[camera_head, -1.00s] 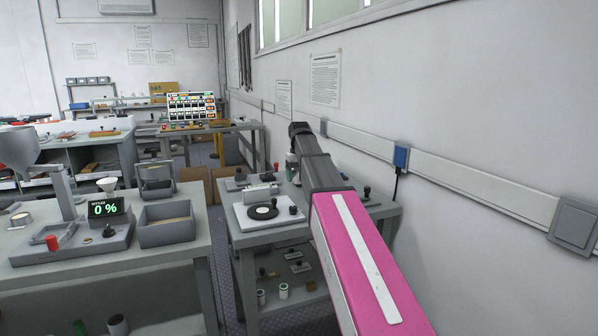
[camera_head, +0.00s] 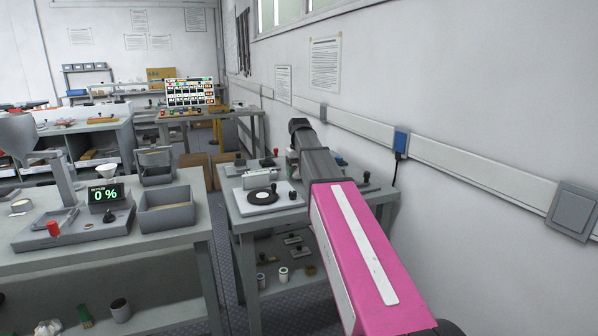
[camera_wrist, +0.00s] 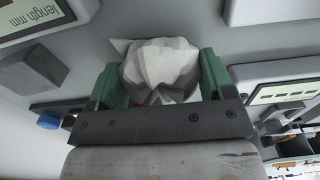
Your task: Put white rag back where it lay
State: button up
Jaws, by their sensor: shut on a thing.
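The white rag (camera_wrist: 160,66) is a crumpled, faceted bundle in the wrist view. My gripper (camera_wrist: 159,82) has its green fingers closed on either side of the rag and holds it. A pointed corner of the rag sticks out at the upper left. In the head view my pink and grey arm reaches over the right-hand table (camera_head: 240,220). The rag cannot be made out there, and my gripper is hidden by the arm.
The right-hand table bears a white device with a black disc (camera_head: 262,197) and small black-knobbed items. A wall with a cable rail (camera_head: 455,170) runs close along the right.

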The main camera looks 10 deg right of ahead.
jog(key=shift+f, duration=0.6)
jog(key=o, duration=0.9)
